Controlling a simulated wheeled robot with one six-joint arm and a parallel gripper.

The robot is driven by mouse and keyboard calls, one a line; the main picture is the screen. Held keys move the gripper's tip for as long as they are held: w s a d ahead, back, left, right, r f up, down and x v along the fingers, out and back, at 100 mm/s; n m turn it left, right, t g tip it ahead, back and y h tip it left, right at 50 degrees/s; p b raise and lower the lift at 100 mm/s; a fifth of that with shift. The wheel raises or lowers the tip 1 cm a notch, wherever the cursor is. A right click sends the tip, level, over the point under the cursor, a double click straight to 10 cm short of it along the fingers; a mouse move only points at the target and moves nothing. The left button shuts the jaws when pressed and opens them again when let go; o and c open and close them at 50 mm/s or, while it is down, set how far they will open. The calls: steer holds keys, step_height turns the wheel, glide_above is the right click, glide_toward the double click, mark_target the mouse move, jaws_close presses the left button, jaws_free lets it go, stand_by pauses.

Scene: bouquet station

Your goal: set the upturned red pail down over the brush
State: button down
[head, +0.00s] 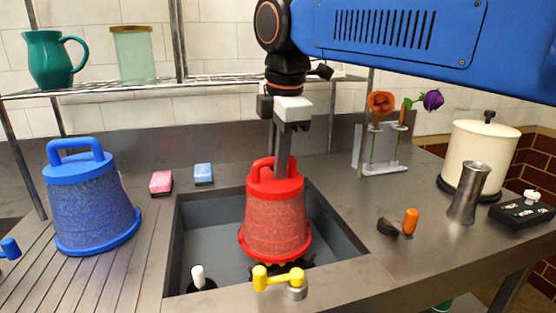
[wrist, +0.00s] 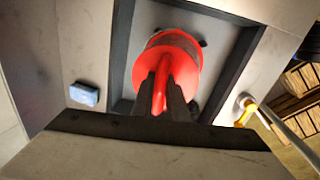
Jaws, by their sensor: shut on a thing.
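The red pail (head: 275,222) is upturned, base and handle up, inside the sink (head: 352,243). My gripper (head: 282,172) is above it, fingers shut on its top handle. In the wrist view the pail (wrist: 185,65) lies straight ahead, its handle between the fingertips of my gripper (wrist: 163,88). A white-handled thing with a dark round head (head: 198,276), perhaps the brush, stands in the sink's front left corner, left of the pail and apart from it. Something dark and jagged shows under the pail's front rim; I cannot tell what. Whether the pail touches the sink floor is unclear.
A yellow-handled tap (head: 278,278) stands at the sink's front edge, close to the pail. An upturned blue pail (head: 92,205) stands left. Pink (head: 161,182) and blue (head: 203,174) sponges lie behind the sink. A steel vase (head: 467,195) and flower rack (head: 380,168) stand right.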

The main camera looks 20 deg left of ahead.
steer(key=shift+f, duration=1.75)
steer(key=c, duration=1.7)
jaws_free()
steer(key=shift+o, duration=0.2)
step_height(320, 180, up, 17)
steer(key=s+d, duration=0.2)
steer(key=shift+s, duration=0.35)
